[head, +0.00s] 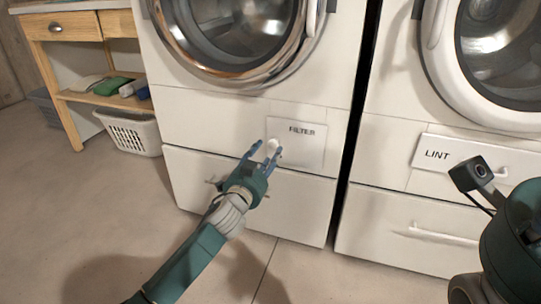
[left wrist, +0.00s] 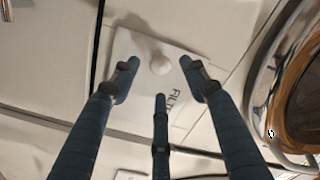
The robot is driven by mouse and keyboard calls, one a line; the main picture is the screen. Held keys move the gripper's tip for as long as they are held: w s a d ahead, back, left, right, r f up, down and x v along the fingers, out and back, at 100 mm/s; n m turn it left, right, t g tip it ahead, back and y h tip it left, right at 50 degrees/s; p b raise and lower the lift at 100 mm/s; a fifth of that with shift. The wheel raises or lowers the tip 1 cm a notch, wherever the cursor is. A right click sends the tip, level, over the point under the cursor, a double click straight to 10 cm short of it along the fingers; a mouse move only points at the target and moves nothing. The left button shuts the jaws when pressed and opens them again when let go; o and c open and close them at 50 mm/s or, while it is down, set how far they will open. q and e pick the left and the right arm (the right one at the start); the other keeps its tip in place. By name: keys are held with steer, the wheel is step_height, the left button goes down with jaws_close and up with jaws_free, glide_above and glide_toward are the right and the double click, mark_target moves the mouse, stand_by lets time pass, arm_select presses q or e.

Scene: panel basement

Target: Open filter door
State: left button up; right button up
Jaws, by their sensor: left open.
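The filter door (head: 309,150) is a small white panel marked "FILTER" on the lower front of the left machine. It looks shut. A round white knob (head: 272,145) sits near its left edge. My left gripper (head: 265,152) is in front of the knob, its fingers open on either side of it. In the left wrist view the knob (left wrist: 160,62) shows just beyond and between the spread fingertips, and the filter door (left wrist: 190,50) lies behind it. I cannot tell whether a finger touches the knob. My right gripper does not show.
A drawer (head: 250,195) lies below the filter door. The right machine has a "LINT" panel (head: 437,154) and a drawer with a handle (head: 440,236). A wooden bench (head: 75,70) and a white basket (head: 132,133) stand at left. The floor in front is clear.

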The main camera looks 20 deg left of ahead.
mark_target(272, 146)
arm_select(q)
steer(key=shift+w+d+b, duration=0.1)
steer(key=shift+w+b, duration=0.5)
steer(key=shift+w, duration=1.15)
jaws_close()
